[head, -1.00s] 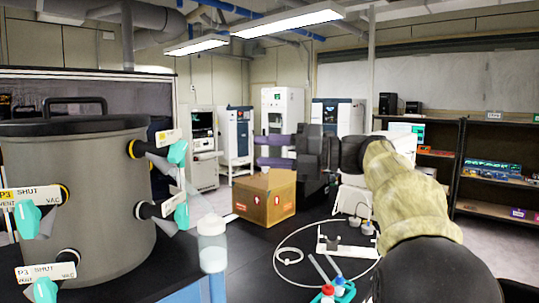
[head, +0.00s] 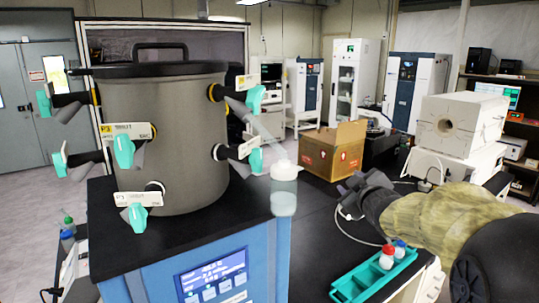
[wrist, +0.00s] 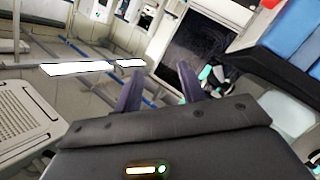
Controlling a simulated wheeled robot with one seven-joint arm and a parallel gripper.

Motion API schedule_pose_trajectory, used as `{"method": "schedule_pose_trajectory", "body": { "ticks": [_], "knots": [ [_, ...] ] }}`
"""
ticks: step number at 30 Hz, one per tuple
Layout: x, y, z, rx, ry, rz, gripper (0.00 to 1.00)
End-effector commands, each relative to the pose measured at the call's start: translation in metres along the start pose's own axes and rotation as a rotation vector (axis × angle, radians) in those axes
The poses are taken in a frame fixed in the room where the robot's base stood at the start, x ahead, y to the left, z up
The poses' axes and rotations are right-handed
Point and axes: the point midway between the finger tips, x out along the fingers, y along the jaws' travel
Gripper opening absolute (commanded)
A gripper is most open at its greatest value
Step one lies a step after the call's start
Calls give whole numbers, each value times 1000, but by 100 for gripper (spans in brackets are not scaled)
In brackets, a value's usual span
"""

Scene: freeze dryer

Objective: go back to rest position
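My gripper (head: 352,187) is at the right of the head view, low over the dark bench and apart from the freeze dryer. In the wrist view my gripper (wrist: 160,78) shows two dark purple fingers spread apart with nothing between them. The freeze dryer has a grey drum (head: 178,150) with a black lid and several teal-handled valves on a blue base (head: 235,270) with a lit screen. A translucent flask (head: 284,192) hangs at its right-hand side, by a valve.
A cardboard box (head: 322,158) stands on the bench behind my gripper. A teal rack (head: 372,277) with red- and blue-capped items is at the front right. A white furnace-like unit (head: 458,125) stands at right.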

Motion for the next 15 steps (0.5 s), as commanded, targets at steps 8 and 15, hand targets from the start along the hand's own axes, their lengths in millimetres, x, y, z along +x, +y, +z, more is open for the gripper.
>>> {"method": "schedule_pose_trajectory", "body": {
  "ticks": [8, 15],
  "knots": [
    [-60, -120, 108, 361, -499, -166, 40],
    [-152, -216, 166, 592, -912, -300, 40]
  ]
}}
